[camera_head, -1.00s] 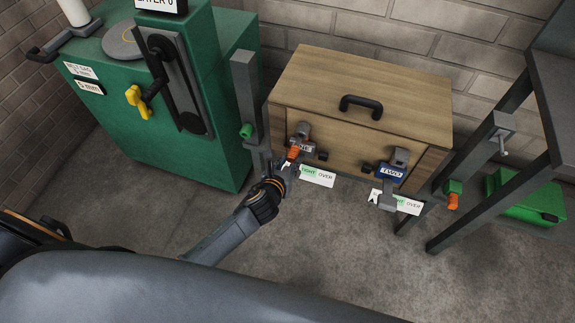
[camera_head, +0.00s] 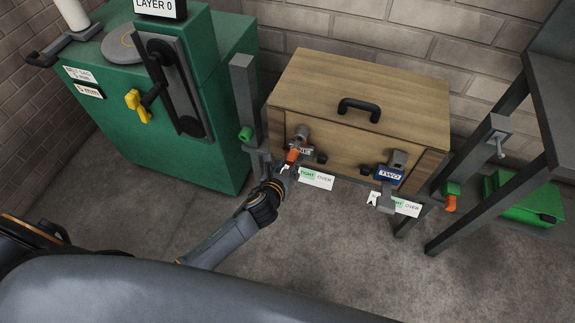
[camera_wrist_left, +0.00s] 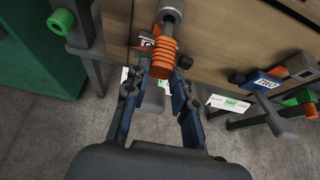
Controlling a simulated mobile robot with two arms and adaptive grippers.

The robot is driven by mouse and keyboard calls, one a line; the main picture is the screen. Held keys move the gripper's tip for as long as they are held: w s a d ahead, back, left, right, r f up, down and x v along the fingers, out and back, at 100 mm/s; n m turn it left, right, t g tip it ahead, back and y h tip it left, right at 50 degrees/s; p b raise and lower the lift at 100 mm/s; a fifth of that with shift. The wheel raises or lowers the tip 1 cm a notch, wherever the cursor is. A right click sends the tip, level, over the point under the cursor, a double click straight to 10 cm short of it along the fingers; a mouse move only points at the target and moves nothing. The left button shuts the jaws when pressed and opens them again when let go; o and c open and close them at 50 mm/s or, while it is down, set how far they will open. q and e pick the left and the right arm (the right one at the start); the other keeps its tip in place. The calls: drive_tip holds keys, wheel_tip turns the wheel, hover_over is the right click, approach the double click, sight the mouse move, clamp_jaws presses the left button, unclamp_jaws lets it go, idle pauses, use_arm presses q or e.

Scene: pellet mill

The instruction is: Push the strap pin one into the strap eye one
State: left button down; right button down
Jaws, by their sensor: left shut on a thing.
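Strap pin one, an orange ribbed grip (camera_head: 292,156) with a grey shank, is at the lower left front of the wooden box. It also shows in the left wrist view (camera_wrist_left: 162,58). My left gripper (camera_head: 287,168) is shut on the orange grip, with a finger on each side of it in the wrist view (camera_wrist_left: 162,72). Strap eye one, a grey round fitting (camera_head: 302,132), is just above the grip, by the strap marked ONE. It shows at the top of the wrist view (camera_wrist_left: 172,8). The shank points at this fitting; I cannot tell how deep it sits. My right gripper is out of view.
The strap marked TWO (camera_head: 390,174) is to the right on the box (camera_head: 365,80). A second orange pin (camera_head: 450,203) sits in a green holder (camera_head: 453,187) by the table leg. A grey post with an empty green holder (camera_head: 245,133) stands close to my left gripper.

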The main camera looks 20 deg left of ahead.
sight(292, 156)
use_arm(q)
drive_tip(key=shift+w, duration=0.15)
idle(0.5)
drive_tip(key=shift+w+p, duration=0.65)
drive_tip(key=shift+w, duration=1.45)
idle(1.8)
drive_tip(key=shift+w+p, duration=0.2)
drive_tip(key=shift+p, duration=0.15)
idle(0.8)
drive_tip(key=c, duration=0.5)
unclamp_jaws()
idle(0.3)
drive_tip(key=shift+s, duration=0.1)
drive_tip(key=shift+p+v, duration=1)
drive_tip(key=shift+v, duration=0.25)
drive_tip(key=shift+p+v, duration=1.4)
drive_tip(key=shift+v, duration=0.8)
